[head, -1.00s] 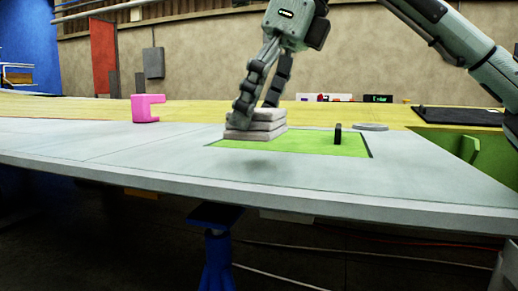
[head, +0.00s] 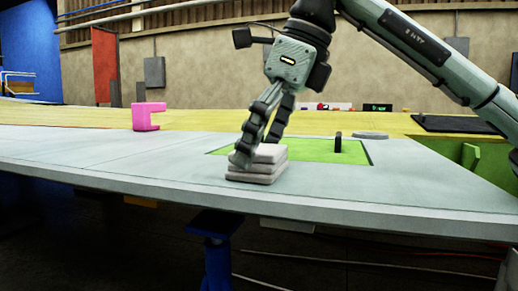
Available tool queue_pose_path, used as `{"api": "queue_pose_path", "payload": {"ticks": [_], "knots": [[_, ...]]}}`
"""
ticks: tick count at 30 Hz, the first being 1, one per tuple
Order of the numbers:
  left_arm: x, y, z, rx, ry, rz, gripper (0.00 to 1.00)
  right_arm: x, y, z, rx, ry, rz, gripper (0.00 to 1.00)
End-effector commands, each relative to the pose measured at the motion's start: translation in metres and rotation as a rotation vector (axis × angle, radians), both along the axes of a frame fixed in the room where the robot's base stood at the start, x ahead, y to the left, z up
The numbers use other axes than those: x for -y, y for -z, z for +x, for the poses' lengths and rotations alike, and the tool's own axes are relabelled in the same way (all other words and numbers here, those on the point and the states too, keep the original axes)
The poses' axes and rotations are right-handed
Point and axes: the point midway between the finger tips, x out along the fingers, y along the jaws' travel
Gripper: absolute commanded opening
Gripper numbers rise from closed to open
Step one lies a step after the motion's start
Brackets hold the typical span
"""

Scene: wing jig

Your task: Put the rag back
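The rag (head: 258,172) is a grey-white folded stack of a few layers. It is on the pale grey wing panel, between the green patch (head: 305,151) and the panel's front edge. My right gripper (head: 256,150) comes down from above, tilted, with its dark fingers closed on the rag's upper layers. The fingertips are partly hidden against the rag. Whether the rag presses on the panel or hovers just above it is hard to tell. My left gripper is not in view.
A pink bracket (head: 148,116) stands at the left on the panel. A small black upright piece (head: 338,142) stands on the green patch, with a grey disc (head: 370,135) behind it. A dark mat (head: 455,124) lies at the right.

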Motion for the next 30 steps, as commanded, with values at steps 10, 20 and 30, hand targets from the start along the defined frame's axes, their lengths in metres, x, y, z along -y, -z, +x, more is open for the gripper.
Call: {"api": "queue_pose_path", "payload": {"ticks": [10,20,30], "knots": [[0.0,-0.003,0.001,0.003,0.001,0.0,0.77,0.0,-0.005,0.0,0.001,0.0,0.001,1.0],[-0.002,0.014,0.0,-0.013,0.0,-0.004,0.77,0.022,-0.062,-0.007,0.002,0.002,0.001,1.0],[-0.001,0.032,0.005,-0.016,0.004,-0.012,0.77,0.042,-0.11,-0.013,0.001,0.0,0.0,1.0]]}}
